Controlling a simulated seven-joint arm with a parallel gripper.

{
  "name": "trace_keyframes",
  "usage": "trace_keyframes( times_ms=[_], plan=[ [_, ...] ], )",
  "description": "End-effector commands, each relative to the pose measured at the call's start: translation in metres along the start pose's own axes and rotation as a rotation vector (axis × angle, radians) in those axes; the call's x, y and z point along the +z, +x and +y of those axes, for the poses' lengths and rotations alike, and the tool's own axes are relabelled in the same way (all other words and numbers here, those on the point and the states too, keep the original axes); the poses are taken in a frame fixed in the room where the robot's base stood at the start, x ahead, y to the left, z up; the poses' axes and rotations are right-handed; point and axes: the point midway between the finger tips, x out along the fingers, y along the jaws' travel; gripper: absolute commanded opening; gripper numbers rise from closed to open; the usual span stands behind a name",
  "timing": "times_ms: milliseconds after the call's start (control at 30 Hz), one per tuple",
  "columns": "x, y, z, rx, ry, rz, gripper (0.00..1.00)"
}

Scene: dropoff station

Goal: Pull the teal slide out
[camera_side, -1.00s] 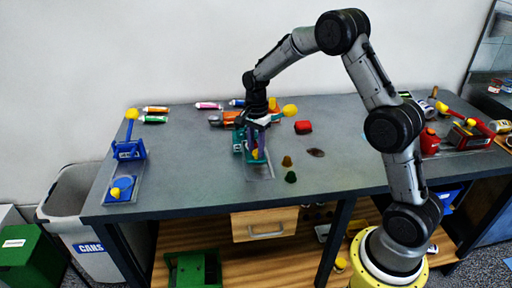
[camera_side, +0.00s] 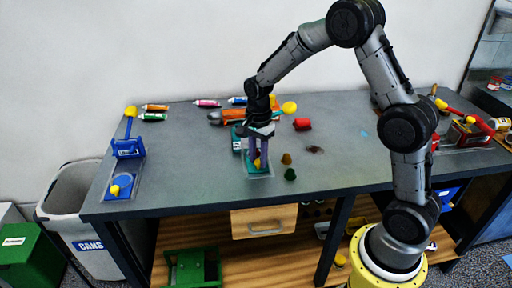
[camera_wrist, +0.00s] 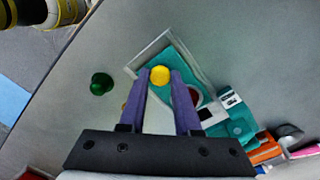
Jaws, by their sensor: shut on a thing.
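The teal slide (camera_wrist: 186,62) is a flat plate with a round yellow knob (camera_wrist: 160,75). It reaches out of a teal housing (camera_wrist: 238,127) and lies within a pale-rimmed track, close to the track's far end from the housing. In the side view the slide (camera_side: 259,172) points toward the table's front edge, and the housing (camera_side: 237,141) is partly behind my gripper. My gripper (camera_side: 257,160) points down with its purple fingers shut on the yellow knob. The fingers cover part of the slide in the wrist view.
A green lump (camera_side: 290,174) and a brown lump (camera_side: 286,158) lie just right of the track. A red cylinder (camera_side: 302,124) lies farther back. A blue fixture (camera_side: 128,148) stands at the left. The table between it and the slide is clear.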

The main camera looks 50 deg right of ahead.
Motion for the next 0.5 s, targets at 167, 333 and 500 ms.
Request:
trace_keyframes(
  times_ms=[167, 333, 500],
  plan=[
    [0.019, -0.002, 0.017, -0.006, -0.002, 0.0, 0.0],
    [0.023, -0.002, 0.021, -0.005, 0.0, -0.001, 0.0],
    [0.024, -0.002, 0.022, -0.001, 0.0, -0.003, 0.0]
  ],
)
